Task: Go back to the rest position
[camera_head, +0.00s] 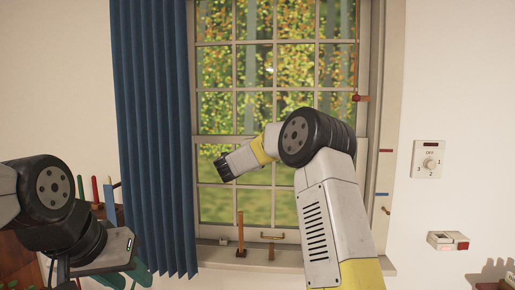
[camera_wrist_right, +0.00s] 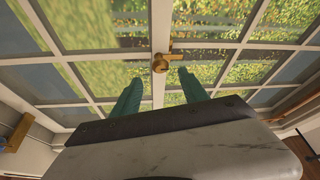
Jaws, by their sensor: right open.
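My left gripper (camera_head: 128,279) is low at the left in the head view, below its dark wrist. Its teal fingers show apart at the lower picture edge, partly cut off, with nothing seen between them. My right arm reaches up in front of the window, and its hand does not show clearly in the head view. In the right wrist view my right gripper (camera_wrist_right: 158,95) is open and empty. Its two teal fingers point at the window (camera_wrist_right: 110,78), and a brass latch (camera_wrist_right: 160,64) shows beyond the gap. I cannot tell how far the fingers are from the latch.
A blue curtain (camera_head: 155,120) hangs beside the window, right of my left arm. The sill (camera_head: 205,255) runs below the window, with a wooden-handled item (camera_head: 240,235) on it. A dial plate (camera_head: 429,159) and a small box with a red part (camera_head: 448,241) are on the right wall.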

